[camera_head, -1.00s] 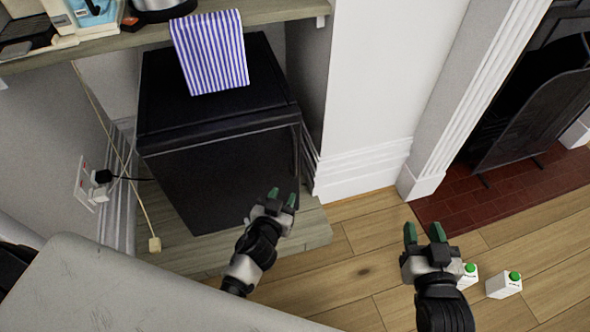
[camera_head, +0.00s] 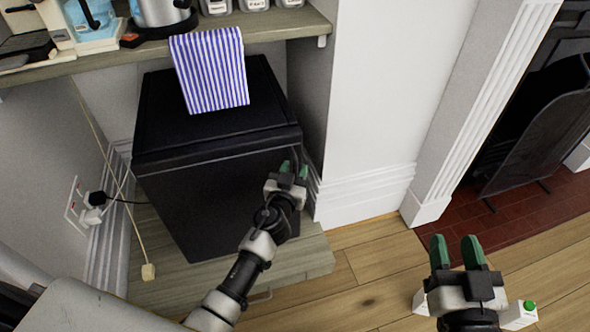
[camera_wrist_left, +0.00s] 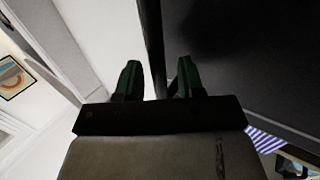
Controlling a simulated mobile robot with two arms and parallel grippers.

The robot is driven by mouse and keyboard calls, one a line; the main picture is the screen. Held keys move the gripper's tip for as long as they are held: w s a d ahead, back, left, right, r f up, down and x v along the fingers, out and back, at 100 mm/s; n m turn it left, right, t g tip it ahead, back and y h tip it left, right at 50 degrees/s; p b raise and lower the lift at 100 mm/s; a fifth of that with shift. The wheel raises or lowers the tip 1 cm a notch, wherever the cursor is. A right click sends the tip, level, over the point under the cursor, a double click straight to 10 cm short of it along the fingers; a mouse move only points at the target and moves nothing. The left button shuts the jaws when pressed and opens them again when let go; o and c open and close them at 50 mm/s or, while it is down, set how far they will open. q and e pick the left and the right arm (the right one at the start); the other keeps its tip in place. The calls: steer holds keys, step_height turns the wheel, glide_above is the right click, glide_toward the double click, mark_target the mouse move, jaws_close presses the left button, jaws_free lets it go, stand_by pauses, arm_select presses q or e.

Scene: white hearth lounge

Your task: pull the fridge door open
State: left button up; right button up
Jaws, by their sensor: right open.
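The black fridge (camera_head: 205,108) stands on a low wooden plinth under the shelf in the head view. Its dark front door (camera_head: 205,195) looks shut. My left gripper (camera_head: 294,171) is at the right edge of the door, near its upper part. In the left wrist view the two green fingertips (camera_wrist_left: 157,80) are apart, and a dark vertical edge of the fridge (camera_wrist_left: 152,40) shows between them. I cannot tell whether they touch it. My right gripper (camera_head: 458,252) is open and empty above the floor at the right.
A striped cloth (camera_head: 209,75) hangs from the shelf (camera_head: 270,27) over the fridge top. A white wall (camera_head: 370,100) stands close to the fridge's right side. A cord (camera_head: 125,185) hangs at the left.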

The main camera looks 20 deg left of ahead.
arm_select(q)
steer(key=shift+w, duration=0.3)
jaws_close()
steer(key=shift+s, duration=0.15)
